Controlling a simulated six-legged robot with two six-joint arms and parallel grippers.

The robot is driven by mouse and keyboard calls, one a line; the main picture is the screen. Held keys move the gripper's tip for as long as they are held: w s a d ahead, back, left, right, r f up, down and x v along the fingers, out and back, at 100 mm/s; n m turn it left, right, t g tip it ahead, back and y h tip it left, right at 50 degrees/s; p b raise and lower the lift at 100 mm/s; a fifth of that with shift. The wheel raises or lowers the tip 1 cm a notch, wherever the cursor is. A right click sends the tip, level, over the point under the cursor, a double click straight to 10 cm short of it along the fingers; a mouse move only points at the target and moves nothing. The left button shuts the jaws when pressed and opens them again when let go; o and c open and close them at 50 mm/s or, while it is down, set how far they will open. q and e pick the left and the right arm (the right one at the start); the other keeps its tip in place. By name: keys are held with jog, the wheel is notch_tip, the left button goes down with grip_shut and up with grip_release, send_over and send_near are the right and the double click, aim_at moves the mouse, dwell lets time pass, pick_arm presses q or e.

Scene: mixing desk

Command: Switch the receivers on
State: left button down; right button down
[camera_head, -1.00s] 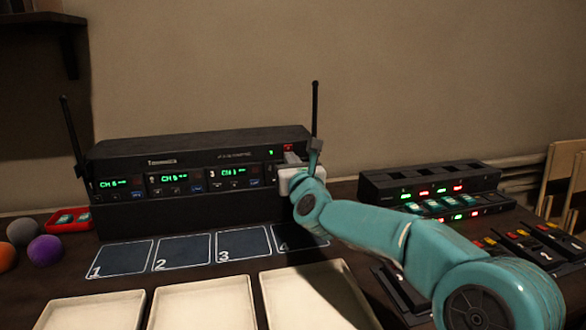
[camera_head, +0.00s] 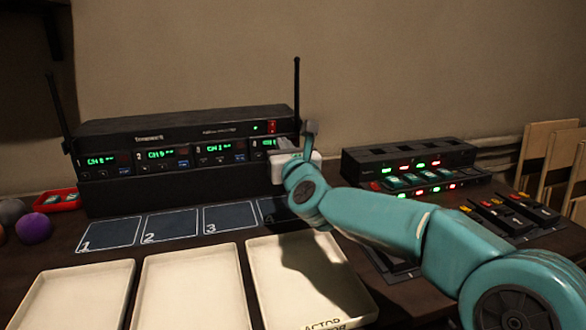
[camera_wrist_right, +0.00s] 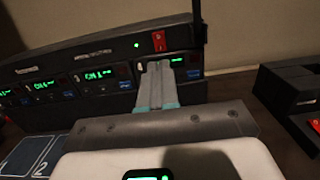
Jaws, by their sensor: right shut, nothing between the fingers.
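The black receiver rack (camera_head: 190,193) stands at the back left with an antenna at each end. Its receiver displays show green channel text on the first (camera_head: 101,160), second (camera_head: 161,154), third (camera_head: 219,148) and, partly covered, fourth receiver (camera_head: 262,143). A red switch (camera_head: 272,127) sits at the upper right of the rack, beside a small green light; the switch also shows in the right wrist view (camera_wrist_right: 159,41). My right gripper (camera_head: 284,144) is shut and empty, its fingertips (camera_wrist_right: 159,66) in front of the fourth receiver. Whether they touch it I cannot tell. My left gripper is out of view.
Four numbered dark pads (camera_head: 172,226) lie before the rack, with cream trays (camera_head: 195,290) nearer. A black charger (camera_head: 410,158) with red and green lights stands right, beside dark packs (camera_head: 510,213). A red tray (camera_head: 58,203) and a purple ball (camera_head: 34,228) are left.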

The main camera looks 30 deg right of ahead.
jog(key=v, duration=0.6)
jog(key=shift+f+b, duration=0.25)
jog(key=shift+b, duration=0.05)
jog(key=shift+s, duration=0.1)
